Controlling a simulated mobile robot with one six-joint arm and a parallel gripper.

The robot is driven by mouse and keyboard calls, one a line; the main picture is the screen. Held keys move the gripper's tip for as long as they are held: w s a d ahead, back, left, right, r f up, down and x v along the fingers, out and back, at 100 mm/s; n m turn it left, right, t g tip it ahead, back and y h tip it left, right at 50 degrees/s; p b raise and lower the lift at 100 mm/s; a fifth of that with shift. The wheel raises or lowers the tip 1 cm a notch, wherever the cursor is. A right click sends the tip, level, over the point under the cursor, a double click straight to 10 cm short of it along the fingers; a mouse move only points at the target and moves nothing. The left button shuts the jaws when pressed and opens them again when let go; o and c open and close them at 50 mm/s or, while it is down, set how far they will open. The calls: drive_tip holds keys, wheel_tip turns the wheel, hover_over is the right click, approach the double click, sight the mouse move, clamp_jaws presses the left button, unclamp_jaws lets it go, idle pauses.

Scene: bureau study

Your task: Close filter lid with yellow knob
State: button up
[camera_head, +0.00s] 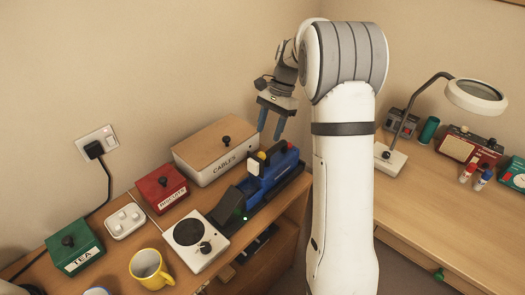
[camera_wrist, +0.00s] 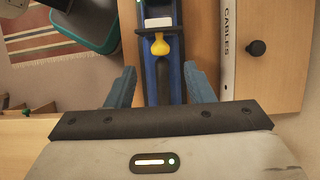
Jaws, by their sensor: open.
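The yellow knob (camera_head: 261,156) shows on the upper part of a blue device (camera_head: 270,178) on the left desk. In the wrist view the yellow knob (camera_wrist: 160,46) is near the top centre, beside a white block and a dark crossbar, above the blue body (camera_wrist: 151,75). I cannot clearly tell the lid's edges or how far it is open. My gripper (camera_head: 270,134) is open and empty, above the device and pointing down. In the wrist view my gripper's fingers (camera_wrist: 158,75) stand apart on either side of the blue body, with the knob beyond the fingertips.
The CABLES box (camera_head: 215,150) stands close behind the device. The red box (camera_head: 161,188), white dial unit (camera_head: 194,243), green TEA box (camera_head: 74,247) and yellow mug (camera_head: 150,268) stand on the same desk. A lamp (camera_head: 476,96) stands on the right desk.

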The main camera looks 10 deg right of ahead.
sight(259, 162)
drive_tip(key=shift+p+x, duration=0.35)
drive_tip(key=shift+x, duration=3.6)
clamp_jaws()
